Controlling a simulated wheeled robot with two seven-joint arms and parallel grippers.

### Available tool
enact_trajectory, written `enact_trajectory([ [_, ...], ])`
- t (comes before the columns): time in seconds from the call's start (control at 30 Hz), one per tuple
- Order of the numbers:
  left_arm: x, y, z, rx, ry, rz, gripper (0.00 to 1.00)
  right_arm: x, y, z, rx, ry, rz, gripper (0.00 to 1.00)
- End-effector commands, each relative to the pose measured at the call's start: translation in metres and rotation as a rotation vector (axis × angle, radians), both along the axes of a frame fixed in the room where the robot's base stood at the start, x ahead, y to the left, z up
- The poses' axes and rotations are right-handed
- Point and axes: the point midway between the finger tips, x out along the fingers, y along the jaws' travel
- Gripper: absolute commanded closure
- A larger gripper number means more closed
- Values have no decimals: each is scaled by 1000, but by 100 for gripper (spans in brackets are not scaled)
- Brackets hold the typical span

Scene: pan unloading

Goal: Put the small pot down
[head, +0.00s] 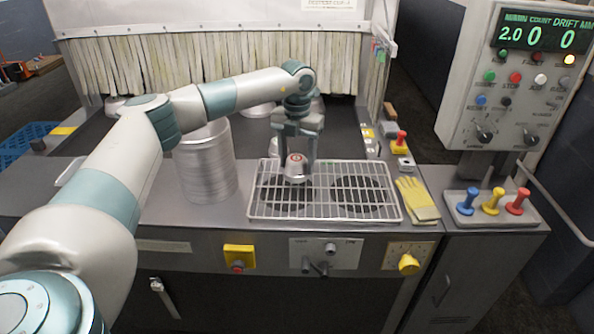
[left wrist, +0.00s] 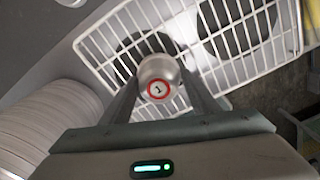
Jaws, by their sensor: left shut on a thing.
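The small pot (head: 295,167) is a small silvery metal vessel with a red-ringed mark on its top. My left gripper (head: 297,172) points down with its two fingers shut on the pot's sides. In the left wrist view the pot (left wrist: 158,82) sits between the fingers, and the mark reads 1. The pot is over the left half of a white wire rack (head: 325,218), which lies across two dark round plates. I cannot tell whether its base touches the wires. My right gripper is not in view.
A tall stack of round metal pans (head: 207,170) stands left of the rack. Yellow gloves (head: 417,200) lie to its right. Colored levers (head: 492,203) and a control panel (head: 520,80) are farther right. Pale strip curtains (head: 210,60) hang behind. The rack's right half is clear.

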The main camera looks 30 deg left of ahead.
Motion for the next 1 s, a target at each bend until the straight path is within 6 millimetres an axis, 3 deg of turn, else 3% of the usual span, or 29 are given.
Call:
enact_trajectory([
  [0.33,-1,0,-34,0,2,0,67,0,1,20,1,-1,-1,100],
  [0.77,0,0,-41,0,1,0,67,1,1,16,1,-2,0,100],
  [0.8,0,0,-40,0,1,0,38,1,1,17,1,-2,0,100],
  [0.83,0,0,-40,0,0,0,31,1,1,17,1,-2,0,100],
  [0.87,0,0,-40,0,1,0,26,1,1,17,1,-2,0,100],
  [1.0,0,0,-40,0,1,0,26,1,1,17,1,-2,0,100],
])
